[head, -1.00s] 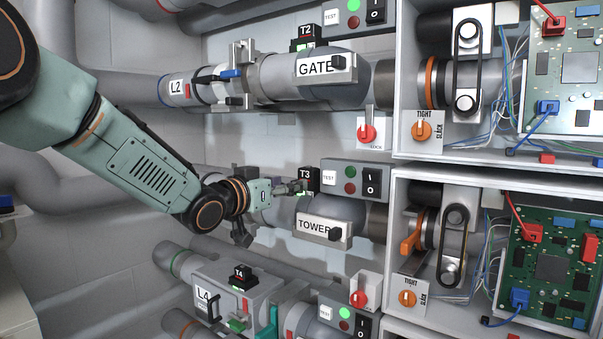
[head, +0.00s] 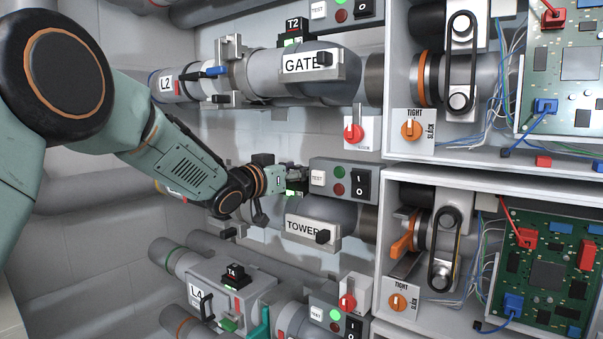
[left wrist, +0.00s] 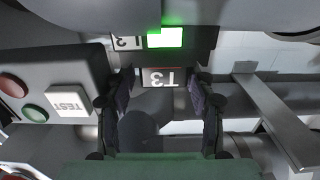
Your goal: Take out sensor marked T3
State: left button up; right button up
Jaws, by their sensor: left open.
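The sensor marked T3 (left wrist: 163,78) shows upside down in the left wrist view. It is a dark block with a white-lettered label, beside a lit green indicator (left wrist: 166,38). My left gripper (left wrist: 160,92) is open, with one finger on each side of the T3 block. A narrow gap seems to show at the sides; I cannot tell whether the fingers touch it. In the head view my left gripper (head: 296,180) is at the TOWER pipe, left of its switch box, and hides the T3 label. My right gripper is not in view.
The TOWER switch box (head: 343,181) with its TEST button (left wrist: 68,103) stands close beside the gripper. The TOWER plate (head: 303,229) is just below. Sensor T2 (head: 295,28) is above and sensor T4 (head: 236,275) below. Open cabinets fill the right side.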

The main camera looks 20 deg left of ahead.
aim_at(298, 167)
pick_arm(q)
jog(key=shift+w+d+r, duration=0.1)
jog(key=shift+w, duration=0.45)
jog(key=shift+s+a, duration=0.15)
jog(key=shift+a, duration=0.2)
jog(key=shift+w+d, duration=0.25)
jog(key=shift+d, duration=0.15)
jog(key=c, duration=0.4)
jog(key=shift+s+a, duration=0.1)
jog(key=shift+a, duration=0.1)
jog(key=c, duration=0.5)
jog(key=shift+c, duration=0.2)
notch_tip(298, 167, up, 9)
jog(key=shift+r+p, duration=0.1)
jog(key=shift+p, duration=0.5)
jog(key=shift+d+r, duration=0.1)
jog(key=shift+r, duration=0.3)
jog(key=shift+s, duration=0.1)
